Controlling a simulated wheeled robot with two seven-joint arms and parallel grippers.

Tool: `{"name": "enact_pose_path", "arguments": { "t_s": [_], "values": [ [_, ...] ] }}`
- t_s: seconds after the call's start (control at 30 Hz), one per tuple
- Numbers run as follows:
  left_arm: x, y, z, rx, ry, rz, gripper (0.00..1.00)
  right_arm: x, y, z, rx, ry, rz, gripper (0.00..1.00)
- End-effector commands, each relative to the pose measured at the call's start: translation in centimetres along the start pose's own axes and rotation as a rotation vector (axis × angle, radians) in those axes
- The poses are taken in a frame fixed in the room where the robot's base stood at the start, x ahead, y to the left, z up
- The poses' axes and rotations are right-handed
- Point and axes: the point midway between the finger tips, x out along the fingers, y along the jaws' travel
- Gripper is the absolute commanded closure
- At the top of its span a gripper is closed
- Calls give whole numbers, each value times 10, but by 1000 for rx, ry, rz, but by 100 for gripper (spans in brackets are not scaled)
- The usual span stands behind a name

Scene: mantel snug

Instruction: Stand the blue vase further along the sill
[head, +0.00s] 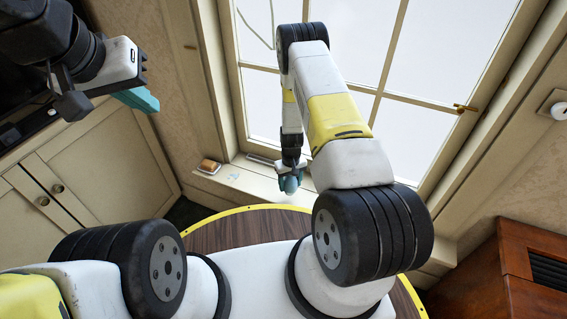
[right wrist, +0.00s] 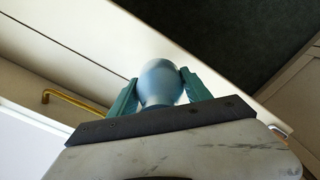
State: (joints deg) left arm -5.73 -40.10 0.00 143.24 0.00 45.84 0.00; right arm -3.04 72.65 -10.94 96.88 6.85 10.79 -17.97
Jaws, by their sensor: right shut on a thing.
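The blue vase (head: 289,185) is small and rounded, and shows just under my right gripper (head: 291,170) by the window sill (head: 247,181) in the head view. In the right wrist view the vase (right wrist: 160,80) sits between the two teal fingers of the right gripper (right wrist: 158,92), which are shut on it. Its lower part is hidden behind the gripper's dark edge. I cannot tell whether the vase touches the sill or hangs above it. My left gripper (head: 137,98) is at the upper left, away from the sill, with teal fingers whose gap I cannot make out.
A small orange-and-white item (head: 209,166) stands on the sill left of the vase. The window (head: 420,140) rises behind, with a brass handle (head: 465,108). A pale cupboard (head: 95,165) is at the left, a reddish-brown wooden cabinet (head: 490,275) at the lower right.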

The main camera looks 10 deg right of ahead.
Motion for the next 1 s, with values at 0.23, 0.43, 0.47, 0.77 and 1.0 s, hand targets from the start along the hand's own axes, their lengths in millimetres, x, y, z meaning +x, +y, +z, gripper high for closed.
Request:
{"name": "enact_pose_path", "arguments": {
  "t_s": [0.23,0.43,0.47,0.77,1.0],
  "values": [
    [0,0,0,0,0,0,100,32,3,-3,1,-2,0,93],
    [0,0,0,0,0,0,100,36,3,-4,1,1,0,93],
    [0,0,0,0,0,0,100,36,3,-4,1,1,0,93],
    [0,0,0,0,0,0,100,38,3,-4,1,0,0,22],
    [0,0,0,0,0,0,100,38,3,-4,1,0,0,22]
  ]
}}
